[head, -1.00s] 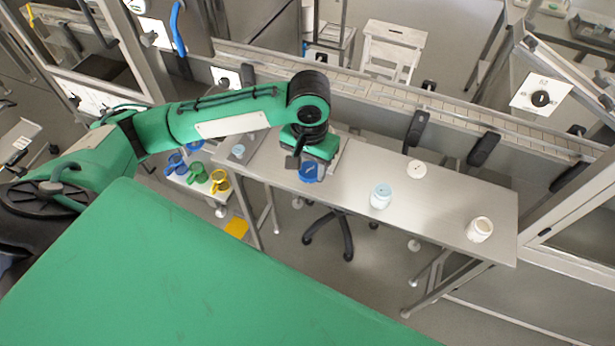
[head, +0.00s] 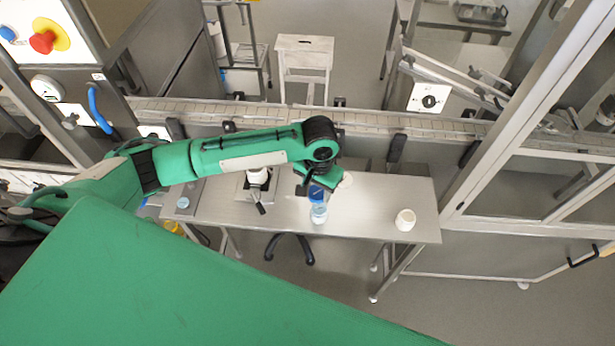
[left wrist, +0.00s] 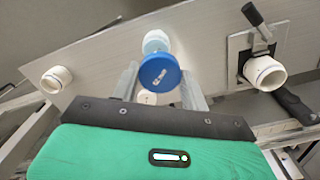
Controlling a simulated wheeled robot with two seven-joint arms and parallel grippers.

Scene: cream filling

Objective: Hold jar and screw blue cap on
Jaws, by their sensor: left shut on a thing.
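My left gripper (head: 312,187) is shut on the blue cap (head: 317,193) above the steel table. In the left wrist view the round blue cap (left wrist: 160,72) sits between the two fingers (left wrist: 160,88). A jar with pale-blue contents (head: 319,213) stands upright on the table just beside and below the cap. It partly shows behind the cap in the left wrist view (left wrist: 155,41). I cannot tell whether cap and jar touch. A white open jar (head: 258,176) sits in a clamp holder with a black handle (head: 261,208). My right gripper is out of view.
Another white jar (head: 405,220) stands at the right of the table (head: 370,215). A white round lid (head: 346,179) lies behind my gripper, and a small pale-blue piece (head: 183,203) is at the left end. A conveyor (head: 390,124) runs along the back.

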